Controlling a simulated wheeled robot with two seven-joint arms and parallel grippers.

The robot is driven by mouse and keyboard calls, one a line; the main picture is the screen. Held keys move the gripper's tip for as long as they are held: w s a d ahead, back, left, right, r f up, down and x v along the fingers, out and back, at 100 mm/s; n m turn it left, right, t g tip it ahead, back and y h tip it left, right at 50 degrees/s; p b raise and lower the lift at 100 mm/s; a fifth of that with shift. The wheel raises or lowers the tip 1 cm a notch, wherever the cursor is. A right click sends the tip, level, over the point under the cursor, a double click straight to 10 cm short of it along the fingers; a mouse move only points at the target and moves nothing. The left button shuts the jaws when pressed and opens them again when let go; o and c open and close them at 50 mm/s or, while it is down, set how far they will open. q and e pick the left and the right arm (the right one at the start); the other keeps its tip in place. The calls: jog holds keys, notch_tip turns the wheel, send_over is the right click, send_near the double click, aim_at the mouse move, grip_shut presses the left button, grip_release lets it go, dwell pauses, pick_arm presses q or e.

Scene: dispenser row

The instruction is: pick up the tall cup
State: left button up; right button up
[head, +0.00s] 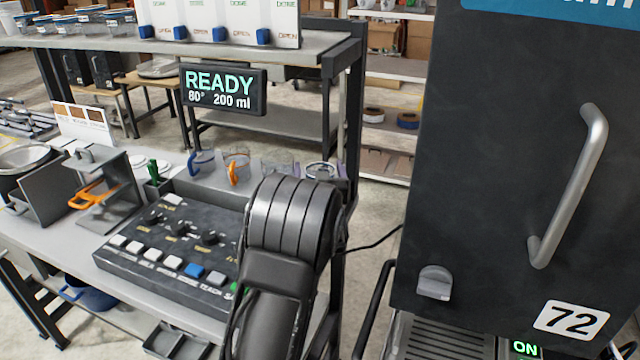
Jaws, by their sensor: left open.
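Several clear cups stand in a row along the back of the counter. One has a blue handle (202,161), one has an orange handle (236,167), and a plain clear cup (278,166) stands to their right. A further cup with a pale rim (320,171) is at the right end, partly covered by my arm. I cannot tell which is the tall cup.
A control panel (175,250) with knobs and buttons fills the counter's middle. A grey stand with an orange-handled item (92,195) is at left. A READY display (224,90) hangs above. A tall dark cabinet (490,160) with a bar handle blocks the right.

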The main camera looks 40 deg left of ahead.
pick_arm(q)
jog(key=shift+c, duration=0.2)
jog(key=c, duration=1.4)
notch_tip(320, 180, up, 10)
dwell(0.5)
